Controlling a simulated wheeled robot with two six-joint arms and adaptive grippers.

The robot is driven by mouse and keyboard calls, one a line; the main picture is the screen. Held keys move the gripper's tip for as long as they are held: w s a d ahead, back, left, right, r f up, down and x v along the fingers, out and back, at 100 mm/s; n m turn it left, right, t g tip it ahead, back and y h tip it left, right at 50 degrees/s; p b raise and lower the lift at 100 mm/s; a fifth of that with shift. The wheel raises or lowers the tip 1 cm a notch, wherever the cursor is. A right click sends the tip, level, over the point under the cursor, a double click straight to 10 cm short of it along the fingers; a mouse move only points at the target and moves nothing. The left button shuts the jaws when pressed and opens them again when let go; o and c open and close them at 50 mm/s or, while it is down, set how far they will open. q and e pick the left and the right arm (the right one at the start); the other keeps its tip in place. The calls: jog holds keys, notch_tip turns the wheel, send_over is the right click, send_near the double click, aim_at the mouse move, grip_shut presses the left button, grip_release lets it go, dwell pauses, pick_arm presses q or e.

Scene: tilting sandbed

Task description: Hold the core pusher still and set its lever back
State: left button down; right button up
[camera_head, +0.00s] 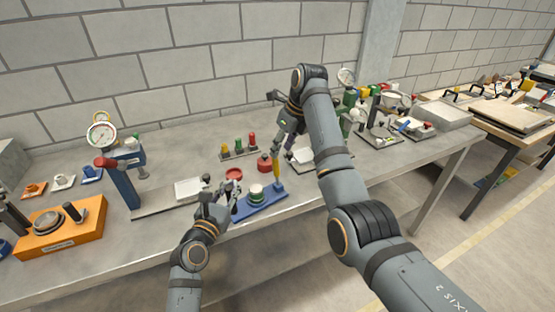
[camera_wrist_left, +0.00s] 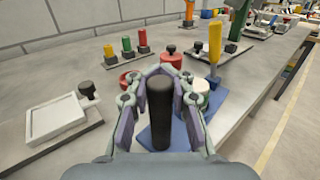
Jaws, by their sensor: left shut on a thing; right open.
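The core pusher has a blue base (camera_head: 268,201) and lies near the table's front edge. It carries a white and green round piece (camera_head: 256,192) and a yellow lever (camera_head: 277,170), which stands nearly upright at its right end. The lever also shows in the left wrist view (camera_wrist_left: 215,45). My left gripper (camera_head: 228,194) is shut on the core pusher's black upright handle (camera_wrist_left: 159,112), at the left end of the base. My right gripper (camera_head: 282,145) is open, just above the lever's top; its fingertips are small and partly hidden by my arm.
A red pot with a black knob (camera_head: 264,163) and a red dish (camera_head: 233,174) stand close behind the pusher. Coloured pegs (camera_head: 239,147) stand further back. A plate with a white tray (camera_head: 188,188) lies to the left. The table's front edge is close.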

jog(key=shift+v, duration=1.9)
pick_arm(q)
jog(key=c, duration=1.1)
grip_release()
jog(key=shift+s, duration=0.1)
